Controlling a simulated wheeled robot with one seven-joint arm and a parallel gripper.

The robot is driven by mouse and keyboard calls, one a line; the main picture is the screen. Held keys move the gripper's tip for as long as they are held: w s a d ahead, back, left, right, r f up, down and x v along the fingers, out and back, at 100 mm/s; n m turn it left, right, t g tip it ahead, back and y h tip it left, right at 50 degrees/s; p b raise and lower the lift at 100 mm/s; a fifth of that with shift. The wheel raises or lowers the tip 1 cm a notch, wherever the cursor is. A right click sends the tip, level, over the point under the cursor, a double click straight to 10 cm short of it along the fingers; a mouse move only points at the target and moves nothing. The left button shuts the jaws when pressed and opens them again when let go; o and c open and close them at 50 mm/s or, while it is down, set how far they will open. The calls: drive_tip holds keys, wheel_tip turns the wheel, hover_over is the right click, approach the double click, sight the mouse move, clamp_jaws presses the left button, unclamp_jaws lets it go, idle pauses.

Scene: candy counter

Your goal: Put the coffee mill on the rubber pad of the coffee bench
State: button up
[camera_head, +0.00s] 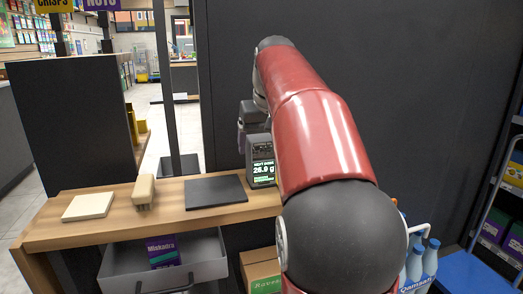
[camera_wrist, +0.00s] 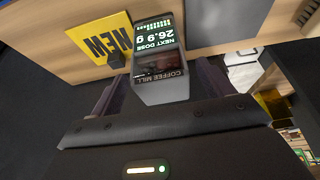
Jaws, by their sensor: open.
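The coffee mill (camera_head: 262,172) is a grey box with a lit display reading 26.9 g. It stands upright on the wooden coffee bench (camera_head: 100,229), right of the dark rubber pad (camera_head: 215,191), and my arm hides part of it. In the wrist view the coffee mill (camera_wrist: 160,92) appears upside down between my gripper's two fingers. My gripper (camera_wrist: 160,88) is open, with a finger on either side of the mill; I cannot tell whether they touch it. In the head view my gripper (camera_head: 250,128) is just above the mill, mostly hidden by my arm. The pad is bare.
A cream square (camera_head: 88,206) and a beige block-shaped item (camera_head: 144,191) lie left of the pad. A grey drawer (camera_head: 205,262) holding a purple Miskatira box (camera_head: 163,252) is below. A yellow NEW card (camera_wrist: 100,38) is near the mill. A dark wall (camera_head: 430,90) stands behind.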

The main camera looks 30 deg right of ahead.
drive_tip(key=p+v, duration=0.1)
drive_tip(key=v, duration=0.7)
